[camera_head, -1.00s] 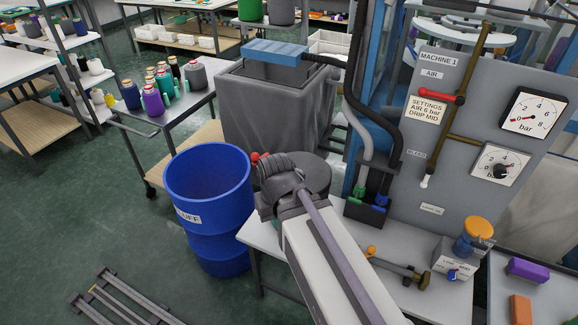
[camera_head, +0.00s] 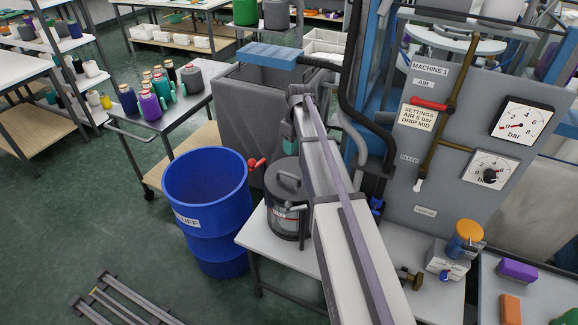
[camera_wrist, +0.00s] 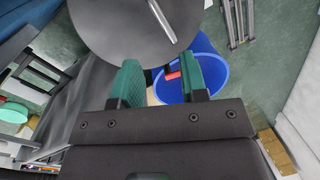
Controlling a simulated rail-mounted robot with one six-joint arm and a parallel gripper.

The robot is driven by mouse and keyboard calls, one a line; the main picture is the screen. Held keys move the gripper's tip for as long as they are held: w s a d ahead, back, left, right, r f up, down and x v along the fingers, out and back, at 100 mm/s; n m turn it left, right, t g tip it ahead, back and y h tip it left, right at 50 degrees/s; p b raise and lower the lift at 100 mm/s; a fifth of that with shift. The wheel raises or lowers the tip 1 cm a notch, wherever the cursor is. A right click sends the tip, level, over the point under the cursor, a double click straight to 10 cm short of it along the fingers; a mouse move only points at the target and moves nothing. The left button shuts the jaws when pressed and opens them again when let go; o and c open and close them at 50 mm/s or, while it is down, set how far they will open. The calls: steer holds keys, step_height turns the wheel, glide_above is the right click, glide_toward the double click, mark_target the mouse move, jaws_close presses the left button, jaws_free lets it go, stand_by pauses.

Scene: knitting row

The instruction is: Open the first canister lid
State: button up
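The canister (camera_head: 287,218) stands on the white bench, a dark grey pot with a label and a flat dark lid (camera_head: 288,180) on top. A bar handle crosses the lid, and a red lever (camera_head: 257,163) sticks out at its far left side. My gripper (camera_head: 290,143) is partly hidden by my arm, just beyond and above the canister. In the wrist view, my gripper (camera_wrist: 162,78) has its two green fingers apart with a gap between them. The lid (camera_wrist: 120,28) with its pale handle (camera_wrist: 163,20) lies ahead of the fingers; the red lever (camera_wrist: 173,76) shows in the gap. Contact cannot be told.
A blue drum (camera_head: 207,205) stands left of the canister. A grey bin (camera_head: 235,110) is behind it. The machine panel (camera_head: 440,150) with gauges and hoses rises at right. A small box with an orange-topped jar (camera_head: 466,240) sits on the bench at right.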

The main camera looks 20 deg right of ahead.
steer(key=w+n, duration=0.2)
steer(key=n+b, duration=0.2)
steer(key=b, duration=0.9)
glide_above(289, 171)
steer(key=s+a, duration=0.2)
steer(key=s, duration=0.3)
step_height(289, 171, down, 11)
steer(key=shift+a+r, duration=0.1)
steer(key=shift+r, duration=0.2)
steer(key=shift+c, duration=0.2)
jaws_close()
